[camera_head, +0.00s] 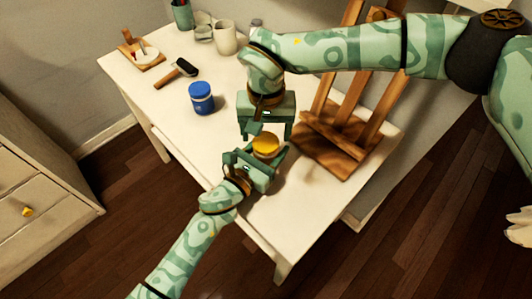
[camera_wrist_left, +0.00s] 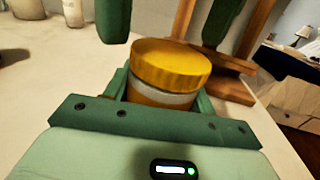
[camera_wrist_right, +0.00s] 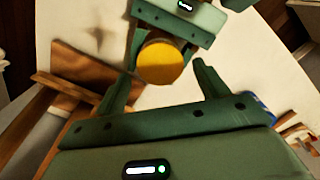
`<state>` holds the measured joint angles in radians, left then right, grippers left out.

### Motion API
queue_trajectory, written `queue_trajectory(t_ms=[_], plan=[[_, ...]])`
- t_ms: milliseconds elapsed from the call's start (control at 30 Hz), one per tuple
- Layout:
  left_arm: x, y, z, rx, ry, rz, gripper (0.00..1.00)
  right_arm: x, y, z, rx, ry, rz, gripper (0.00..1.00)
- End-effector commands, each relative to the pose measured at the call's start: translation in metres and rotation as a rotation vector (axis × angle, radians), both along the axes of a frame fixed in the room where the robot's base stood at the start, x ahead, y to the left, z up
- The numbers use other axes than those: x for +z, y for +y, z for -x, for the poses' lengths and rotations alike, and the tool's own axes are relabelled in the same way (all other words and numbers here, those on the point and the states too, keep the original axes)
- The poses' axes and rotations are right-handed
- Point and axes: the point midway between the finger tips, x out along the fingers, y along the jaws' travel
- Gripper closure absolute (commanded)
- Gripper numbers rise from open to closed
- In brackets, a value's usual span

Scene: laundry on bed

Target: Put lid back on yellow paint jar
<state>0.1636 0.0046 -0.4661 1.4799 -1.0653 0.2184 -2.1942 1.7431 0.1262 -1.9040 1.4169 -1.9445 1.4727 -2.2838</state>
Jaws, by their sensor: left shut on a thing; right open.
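The yellow paint jar (camera_wrist_left: 152,97) stands upright between the fingers of my left gripper (camera_head: 257,160), which is shut on its body. The yellow lid (camera_head: 265,144) sits on top of the jar; a pale band shows below it in the left wrist view (camera_wrist_left: 172,65). I cannot tell whether it is fully seated. My right gripper (camera_head: 267,131) is open and empty just above the lid, pointing down. Its fingers show either side of the lid, apart from it, in the left wrist view. In the right wrist view the lid (camera_wrist_right: 160,62) lies beyond the open fingertips.
A blue jar (camera_head: 202,98) stands on the white table (camera_head: 165,107) to the left. A wooden easel (camera_head: 340,140) stands close on the right. A brush-like tool (camera_head: 176,73), a wooden board (camera_head: 140,55) and cups (camera_head: 226,38) are at the back.

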Motion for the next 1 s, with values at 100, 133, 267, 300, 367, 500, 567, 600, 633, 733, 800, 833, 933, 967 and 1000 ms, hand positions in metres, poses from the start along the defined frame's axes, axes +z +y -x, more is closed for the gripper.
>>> queue_trajectory(t_ms=[100, 133, 267, 300, 367, 500, 567, 600, 633, 733, 800, 833, 933, 967, 1000], plan=[[0.0, 0.0, 0.0, 0.0, 0.0, 0.0, 1.0, -0.013, 0.0, 0.001, 0.0, 0.002, 0.0, 0.27], [0.0, 0.0, 0.0, 0.0, 0.0, 0.0, 1.0, -0.015, 0.0, 0.001, 0.0, 0.002, 0.0, 0.27], [0.0, 0.0, 0.0, 0.0, 0.0, 0.0, 1.0, -0.019, 0.0, 0.0, 0.0, 0.0, 0.0, 0.27], [0.0, 0.0, 0.0, 0.0, 0.0, 0.0, 1.0, -0.02, 0.0, 0.0, 0.0, -0.001, 0.0, 0.27], [0.0, 0.0, 0.0, 0.0, 0.0, 0.0, 1.0, -0.02, 0.0, 0.0, 0.0, -0.001, 0.0, 0.27], [0.0, 0.0, 0.0, 0.0, 0.0, 0.0, 1.0, -0.02, 0.0, 0.0, 0.0, 0.0, 0.0, 0.27], [0.0, 0.0, 0.0, 0.0, 0.0, 0.0, 1.0, -0.02, 0.0, 0.0, 0.0, 0.0, 0.0, 0.41], [0.0, 0.0, 0.0, 0.0, 0.0, 0.0, 1.0, -0.02, 0.0, 0.0, 0.0, 0.0, 0.0, 0.52], [0.0, 0.0, 0.0, 0.0, 0.0, 0.0, 1.0, -0.02, 0.0, 0.0, 0.0, 0.0, 0.0, 0.61], [0.0, 0.0, 0.0, 0.0, 0.0, 0.0, 1.0, -0.02, 0.0, 0.0, 0.0, 0.0, 0.0, 0.73], [0.0, 0.0, 0.0, 0.0, 0.0, 0.0, 1.0, -0.019, 0.0, 0.0, -0.009, 0.0, 0.0, 0.73], [0.0, 0.0, 0.0, 0.0, 0.0, 0.0, 1.0, -0.019, 0.0, 0.0, -0.025, 0.0, 0.0, 0.73], [0.0, 0.0, 0.0, 0.0, 0.0, 0.0, 1.0, -0.02, 0.0, 0.0, -0.166, 0.0, 0.0, 0.73], [0.0, 0.0, 0.0, 0.0, 0.001, -0.001, 1.0, -0.02, 0.0, 0.0, -0.237, 0.0, 0.0, 0.73], [0.0, 0.0, 0.0, 0.0, 0.001, -0.001, 1.0, -0.02, 0.0, 0.0, -0.35, 0.0, 0.001, 0.73]])
